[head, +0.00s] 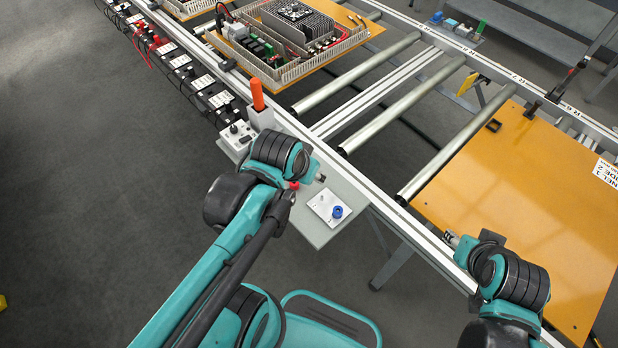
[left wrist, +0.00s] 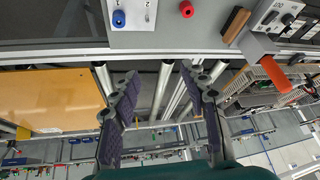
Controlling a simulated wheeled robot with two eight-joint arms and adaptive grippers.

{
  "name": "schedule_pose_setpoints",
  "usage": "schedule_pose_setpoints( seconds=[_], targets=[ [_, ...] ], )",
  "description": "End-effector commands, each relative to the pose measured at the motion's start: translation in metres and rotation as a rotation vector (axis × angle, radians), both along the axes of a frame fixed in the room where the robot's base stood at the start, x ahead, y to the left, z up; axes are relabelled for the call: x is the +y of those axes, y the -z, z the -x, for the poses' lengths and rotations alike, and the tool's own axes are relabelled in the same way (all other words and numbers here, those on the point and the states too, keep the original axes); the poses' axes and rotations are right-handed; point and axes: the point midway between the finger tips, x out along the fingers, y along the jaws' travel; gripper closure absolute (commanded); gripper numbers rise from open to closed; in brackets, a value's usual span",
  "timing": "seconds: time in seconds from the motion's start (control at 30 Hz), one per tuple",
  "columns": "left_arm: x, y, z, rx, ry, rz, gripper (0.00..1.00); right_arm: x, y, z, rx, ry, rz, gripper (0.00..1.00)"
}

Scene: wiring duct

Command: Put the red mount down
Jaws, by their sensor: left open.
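The red mount (left wrist: 186,9) stands on the grey shelf at the top of the left wrist view. In the head view a small part of the red mount (head: 294,185) shows beside my left wrist, which covers the rest. My left gripper (left wrist: 160,72) is open, with nothing between its fingers, and the red mount is apart from them. In the head view my left fingers are hidden by the wrist. My right arm is at the lower right of the head view, over the rail by the orange board; its fingers cannot be made out.
A blue mount (head: 337,211) sits on a white plate (head: 321,206) on the shelf (head: 320,235). An orange-handled tool (head: 257,94) in a holder and a control box (head: 237,136) stand farther along. The orange board (head: 520,190) lies on rollers at right.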

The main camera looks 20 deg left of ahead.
Motion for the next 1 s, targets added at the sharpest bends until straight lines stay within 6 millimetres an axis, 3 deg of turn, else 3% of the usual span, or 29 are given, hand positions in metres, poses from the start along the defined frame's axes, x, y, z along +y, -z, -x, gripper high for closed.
schedule_pose_setpoints(
  seconds=[0.23,1.0],
  targets=[
    [-0.014,-0.003,0.021,-0.108,-0.051,0.055,0.55,0.000,0.000,0.000,0.000,0.000,0.000,0.60],
    [-0.015,-0.004,0.022,-0.116,-0.055,0.060,0.55,0.000,0.000,0.000,0.000,0.000,0.000,0.60]
  ],
)
